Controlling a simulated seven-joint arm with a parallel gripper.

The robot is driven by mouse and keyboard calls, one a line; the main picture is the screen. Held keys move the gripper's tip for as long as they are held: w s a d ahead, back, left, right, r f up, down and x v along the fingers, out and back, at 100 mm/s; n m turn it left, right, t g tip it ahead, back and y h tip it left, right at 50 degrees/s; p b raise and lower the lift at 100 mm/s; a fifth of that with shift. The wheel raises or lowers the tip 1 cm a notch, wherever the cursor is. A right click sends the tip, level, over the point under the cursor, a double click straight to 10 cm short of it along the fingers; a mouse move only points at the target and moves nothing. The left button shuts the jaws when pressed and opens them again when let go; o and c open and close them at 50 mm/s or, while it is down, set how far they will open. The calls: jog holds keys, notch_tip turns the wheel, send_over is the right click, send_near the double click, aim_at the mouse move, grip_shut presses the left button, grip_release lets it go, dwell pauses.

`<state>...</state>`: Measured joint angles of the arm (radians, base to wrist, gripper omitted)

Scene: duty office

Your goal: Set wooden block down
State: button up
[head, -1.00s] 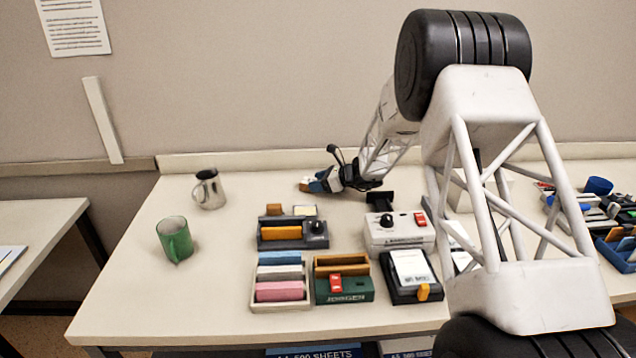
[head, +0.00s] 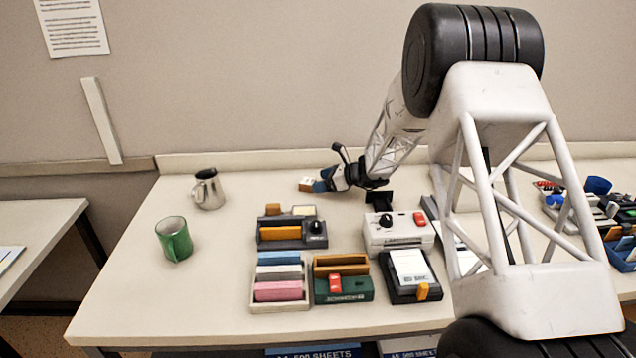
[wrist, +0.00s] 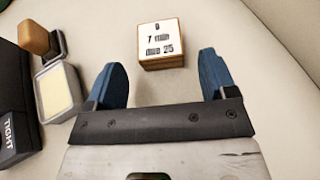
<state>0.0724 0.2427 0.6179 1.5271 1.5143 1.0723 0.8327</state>
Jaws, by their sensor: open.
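The wooden block (wrist: 161,42) rests on the table, its pale printed face and brown wooden edge showing in the wrist view. It also shows in the head view (head: 306,184), near the back of the table. My gripper (wrist: 165,80) is open, with its blue fingers apart. The block is ahead of the fingertips, between their lines and apart from both. In the head view my gripper (head: 321,184) is low over the table, just right of the block.
A steel jug (head: 208,190) and a green mug (head: 174,239) stand at the left. In front are a dark holder (head: 291,240), a tray with coloured bars (head: 280,280), a green box (head: 343,289) and a white switch box (head: 398,235).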

jog(key=v, duration=1)
jog(key=shift+w+a, duration=0.1)
jog(key=shift+r, duration=0.1)
jog(key=s+a+r+n+g+h, duration=0.25)
jog(key=s+r+n, duration=0.4)
jog(key=s, duration=0.65)
jog(key=s+a+r+n+g+h, duration=0.25)
jog(key=s+r+n, duration=0.4)
jog(key=s, duration=0.75)
jog(key=s+d+n+h, duration=0.2)
jog(key=s+n, duration=0.1)
jog(key=s, duration=0.6)
jog(key=s+d+r+n+t+h, duration=0.1)
jog(key=s+d+n+h, duration=0.1)
jog(key=s, duration=0.8)
jog(key=s+d+r+n+t+h, duration=0.1)
jog(key=s+d+n+h, duration=0.1)
jog(key=s, duration=0.8)
jog(key=shift+s+r+n+h, duration=0.2)
jog(key=shift+n+h, duration=0.7)
jog(key=shift+n, duration=0.3)
